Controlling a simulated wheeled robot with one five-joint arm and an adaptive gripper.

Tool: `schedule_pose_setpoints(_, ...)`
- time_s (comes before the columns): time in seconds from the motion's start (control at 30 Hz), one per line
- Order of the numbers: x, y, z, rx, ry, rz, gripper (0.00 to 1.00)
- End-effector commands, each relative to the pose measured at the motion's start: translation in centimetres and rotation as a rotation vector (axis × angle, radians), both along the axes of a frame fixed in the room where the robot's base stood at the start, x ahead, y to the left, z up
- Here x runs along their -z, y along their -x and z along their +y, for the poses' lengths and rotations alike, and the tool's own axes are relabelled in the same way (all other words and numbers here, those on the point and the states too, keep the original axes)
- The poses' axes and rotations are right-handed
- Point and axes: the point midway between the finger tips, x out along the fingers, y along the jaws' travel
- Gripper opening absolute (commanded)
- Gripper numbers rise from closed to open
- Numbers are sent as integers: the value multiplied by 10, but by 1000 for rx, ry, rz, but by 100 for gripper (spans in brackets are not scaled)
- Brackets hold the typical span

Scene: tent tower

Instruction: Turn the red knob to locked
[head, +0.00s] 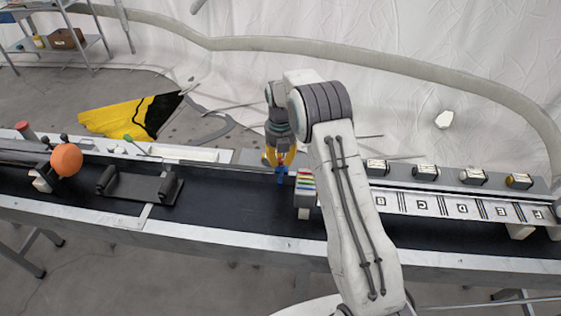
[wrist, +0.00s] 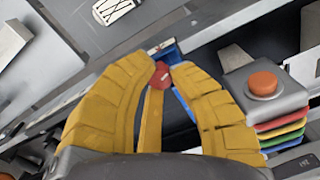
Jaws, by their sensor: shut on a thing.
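My gripper (head: 281,158) points down over the black-topped bench in the head view, its yellow fingers just above a small blue part (head: 281,177). In the wrist view my gripper (wrist: 160,66) has its yellow fingertips closed on the sides of the red knob (wrist: 160,76). A small pale mark shows on the knob's face. The blue part (wrist: 180,94) shows beside and behind the fingers. The fingers hide much of the knob and its mount, and I cannot read any locked marking.
A grey box with an orange button (wrist: 263,84) and coloured layers (head: 306,183) stands close right of my gripper. A marked rail (head: 460,207) lies farther right. An orange ball (head: 66,159) and a black holder (head: 138,188) are left. Bare black bench lies between holder and gripper.

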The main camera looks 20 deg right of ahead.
Motion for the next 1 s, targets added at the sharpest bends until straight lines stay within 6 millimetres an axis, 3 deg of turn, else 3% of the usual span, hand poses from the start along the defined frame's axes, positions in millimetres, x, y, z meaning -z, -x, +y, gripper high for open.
schedule_pose_setpoints(0.67,2,2,0,77,0,8,0)
schedule_pose_setpoints(0.7,2,2,0,77,0,8,21)
schedule_pose_setpoints(1.0,1,1,0,76,0,4,46)
